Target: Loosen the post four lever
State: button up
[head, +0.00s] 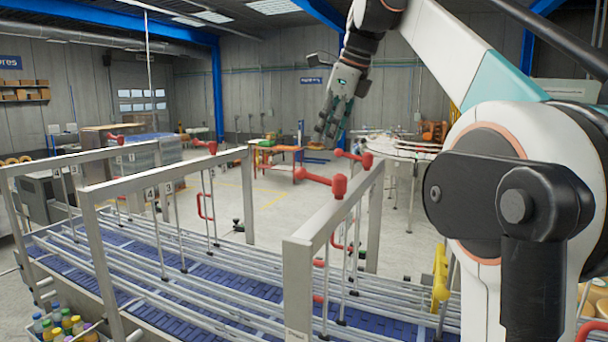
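Number plates reading 4 (150,193) hang below the crossbar of the second metal frame from the left. A red lever (207,146) sits on top of that same crossbar. I cannot tell for certain that it belongs to post four. More red levers sit on the nearest frame at right (322,181) and (355,158), and one is on the far left frame (115,138). My gripper (328,130) hangs in the air, pointing down, behind and above the nearest frame. Its fingers look apart and hold nothing visible. It is clear of all the levers.
A conveyor with blue belts and metal guide rails (190,285) runs under the frames. Red handles (205,207) hang on rods below the crossbars. A crate of colored bottles (62,326) is at lower left. An orange workbench (280,158) stands behind, with open floor before it.

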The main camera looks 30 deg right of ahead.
aim_at(314, 175)
jog(key=p+x, duration=0.1)
jog(key=x, duration=1.1)
jog(key=shift+f, duration=0.3)
jog(key=shift+c, duration=0.6)
jog(key=shift+r, duration=0.1)
grip_shut()
